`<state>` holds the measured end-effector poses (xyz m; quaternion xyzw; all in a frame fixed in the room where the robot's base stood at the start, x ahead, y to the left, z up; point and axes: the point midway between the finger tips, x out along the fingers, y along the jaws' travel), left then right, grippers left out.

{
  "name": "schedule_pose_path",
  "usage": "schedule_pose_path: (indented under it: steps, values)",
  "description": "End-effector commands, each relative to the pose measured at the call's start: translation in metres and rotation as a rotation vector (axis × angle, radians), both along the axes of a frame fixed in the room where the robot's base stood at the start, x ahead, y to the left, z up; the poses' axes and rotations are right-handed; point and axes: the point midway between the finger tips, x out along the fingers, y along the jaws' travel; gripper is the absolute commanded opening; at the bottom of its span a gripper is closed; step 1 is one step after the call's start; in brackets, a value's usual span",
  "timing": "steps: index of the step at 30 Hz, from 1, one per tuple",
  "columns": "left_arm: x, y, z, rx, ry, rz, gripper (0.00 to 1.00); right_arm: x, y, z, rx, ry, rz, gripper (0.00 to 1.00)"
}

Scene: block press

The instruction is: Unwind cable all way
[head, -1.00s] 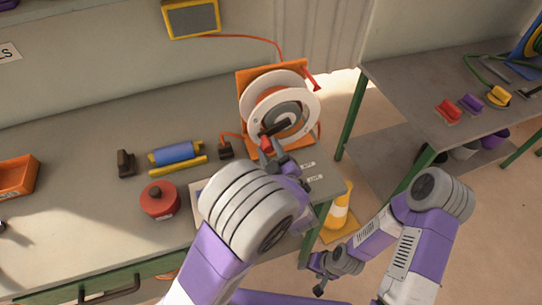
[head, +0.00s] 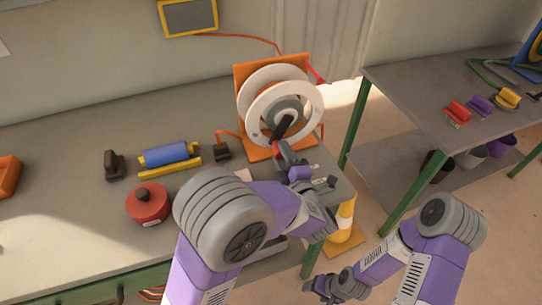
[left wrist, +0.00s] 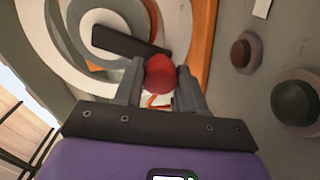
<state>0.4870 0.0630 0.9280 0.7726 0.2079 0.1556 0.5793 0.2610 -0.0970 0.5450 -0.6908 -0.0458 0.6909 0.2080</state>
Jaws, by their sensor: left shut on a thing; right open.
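The cable reel (head: 262,100) has white discs on an orange stand near the right end of the bench. Orange cable (head: 230,133) runs from its left side to a dark block (head: 221,151). A black crank arm (head: 284,127) crosses its front disc; its red knob shows in the left wrist view (left wrist: 159,73). My left gripper (head: 281,150) is at the lower front of the reel, with its fingers (left wrist: 160,84) closed around the red knob. My right gripper (head: 322,287) is low, right of the bench, well away from the reel, open and empty.
A red round pot (head: 149,203), a blue roller on a yellow base (head: 168,153) and a dark block (head: 113,165) stand left of the reel. A yellow and white cone (head: 344,225) stands on the floor by the bench corner. Another table (head: 430,90) is at the right.

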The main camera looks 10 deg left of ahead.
Motion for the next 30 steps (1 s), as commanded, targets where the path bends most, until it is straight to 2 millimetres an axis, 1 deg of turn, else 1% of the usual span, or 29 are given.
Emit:
schedule_pose_path:
  steps: [6,16,17,21,30]
  values:
    - [0.0014,-0.0073,-0.0020,-0.021,-0.008,-0.012,0.00,0.0000,-0.0002,-0.0009,0.000,0.000,0.000,0.65]
    - [0.0012,-0.0069,-0.0019,-0.020,-0.009,-0.011,0.00,0.0000,-0.0003,-0.0010,0.000,0.000,-0.001,0.65]
    - [0.0012,-0.0070,-0.0018,-0.020,-0.009,-0.011,0.44,-0.0001,-0.0002,-0.0009,0.000,0.000,-0.001,0.65]
    - [0.0013,-0.0070,-0.0015,-0.019,-0.010,-0.011,0.65,-0.0001,-0.0003,-0.0010,0.000,0.000,-0.001,0.65]
    - [0.0000,-0.0081,-0.0009,-0.019,-0.011,-0.012,0.65,-0.0001,-0.0002,-0.0004,0.000,0.000,-0.001,0.65]
